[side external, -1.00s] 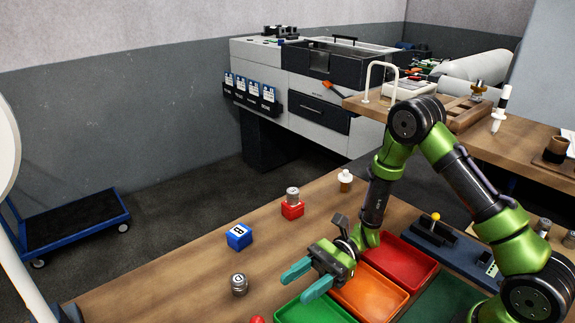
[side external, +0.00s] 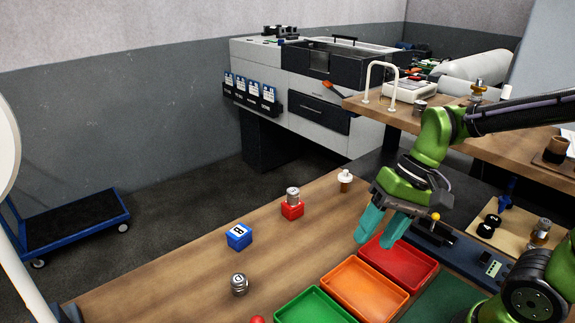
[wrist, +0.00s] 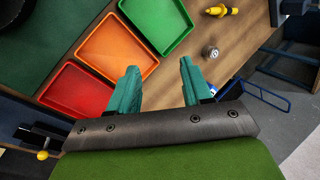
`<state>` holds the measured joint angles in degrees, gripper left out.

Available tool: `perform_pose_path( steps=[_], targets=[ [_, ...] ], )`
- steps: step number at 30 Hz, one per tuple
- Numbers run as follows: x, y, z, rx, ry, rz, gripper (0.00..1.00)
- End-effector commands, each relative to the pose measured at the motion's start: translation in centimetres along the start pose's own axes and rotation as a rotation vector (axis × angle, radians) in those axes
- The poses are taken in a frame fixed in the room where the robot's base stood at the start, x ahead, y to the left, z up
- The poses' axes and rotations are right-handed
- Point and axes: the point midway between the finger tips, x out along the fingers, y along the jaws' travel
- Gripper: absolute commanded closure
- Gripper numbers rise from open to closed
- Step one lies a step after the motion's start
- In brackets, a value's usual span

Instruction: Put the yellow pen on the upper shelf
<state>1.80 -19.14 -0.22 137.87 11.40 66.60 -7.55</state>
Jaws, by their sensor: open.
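My gripper (side external: 375,242) is open and empty, fingers pointing down above the far edge of the red tray in the side view. In the wrist view my gripper (wrist: 158,65) has its two teal fingers well apart with nothing between them. A small yellow object (wrist: 222,10) lies on the wood table beyond the green tray, at the top of the wrist view. It is slim and may be the yellow pen, but it is too small to be sure.
Red (side external: 405,262), orange (side external: 365,290) and green (side external: 315,306) trays stand in a row and look empty. Bare wood lies between.

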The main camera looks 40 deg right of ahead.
Motion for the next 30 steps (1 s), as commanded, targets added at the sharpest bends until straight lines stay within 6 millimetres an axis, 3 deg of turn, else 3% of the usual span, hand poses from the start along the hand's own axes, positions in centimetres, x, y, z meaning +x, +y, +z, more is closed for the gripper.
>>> perform_pose_path(
  steps=[6,12,26,30],
  targets=[
    [-5.2,0.7,-0.9,-0.190,0.377,0.020,0.51],
    [-7.2,0.8,-1.2,-0.250,0.516,0.021,0.50],
    [-7.2,0.7,-1.2,-0.258,0.518,0.020,0.50],
    [-5.2,-0.2,-0.8,-0.301,0.431,0.038,0.50]
  ],
)
